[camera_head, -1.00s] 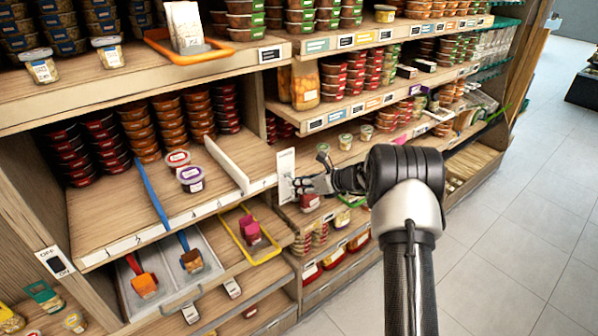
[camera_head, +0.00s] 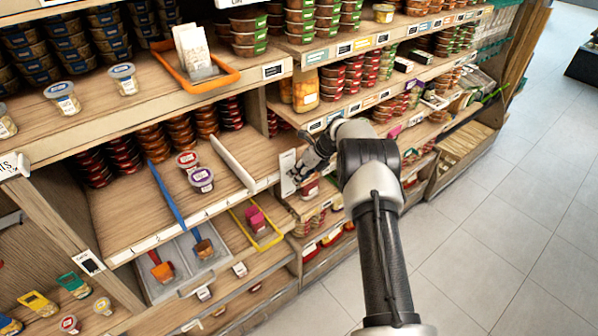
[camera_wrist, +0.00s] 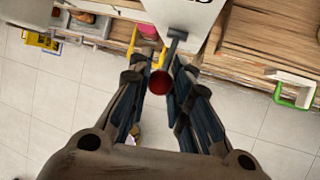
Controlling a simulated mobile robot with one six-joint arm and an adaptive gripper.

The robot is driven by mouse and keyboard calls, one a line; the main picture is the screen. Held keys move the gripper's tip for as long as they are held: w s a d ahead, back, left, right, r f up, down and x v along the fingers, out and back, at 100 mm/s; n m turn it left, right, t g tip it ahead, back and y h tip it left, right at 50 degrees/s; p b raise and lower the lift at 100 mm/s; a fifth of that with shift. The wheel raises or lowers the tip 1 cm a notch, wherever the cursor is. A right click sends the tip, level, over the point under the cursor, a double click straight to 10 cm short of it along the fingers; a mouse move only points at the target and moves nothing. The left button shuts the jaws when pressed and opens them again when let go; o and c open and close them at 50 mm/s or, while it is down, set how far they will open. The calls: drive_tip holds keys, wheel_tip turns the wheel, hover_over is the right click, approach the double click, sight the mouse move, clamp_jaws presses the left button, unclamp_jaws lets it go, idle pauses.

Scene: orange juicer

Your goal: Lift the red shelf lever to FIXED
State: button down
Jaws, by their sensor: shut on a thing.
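The red shelf lever shows in the wrist view as a round red knob (camera_wrist: 160,83) between my fingertips, with a grey stem (camera_wrist: 176,44) running up to a white plate (camera_wrist: 183,12). Part of the plate's dark lettering is cut off by the frame. My gripper (camera_wrist: 158,80) is shut on the lever's knob end. In the head view, my gripper (camera_head: 297,173) is at the white plate (camera_head: 287,174) on the shelf's upright, right of the middle shelf. The knob is hidden there by my gripper, and the lever's exact setting cannot be read.
A white divider (camera_head: 232,163) and a blue strip (camera_head: 166,195) stand on the middle shelf. Below are a grey tray (camera_head: 215,262) with scoops and a yellow tray (camera_head: 265,241). The tiled floor (camera_head: 500,230) at right is clear.

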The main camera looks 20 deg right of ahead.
drive_tip(key=shift+w+r, duration=0.1)
idle(0.4)
drive_tip(key=c, duration=1.4)
unclamp_jaws()
drive_tip(key=v, duration=1.2)
drive_tip(key=shift+w, duration=0.1)
drive_tip(key=shift+r, duration=0.1)
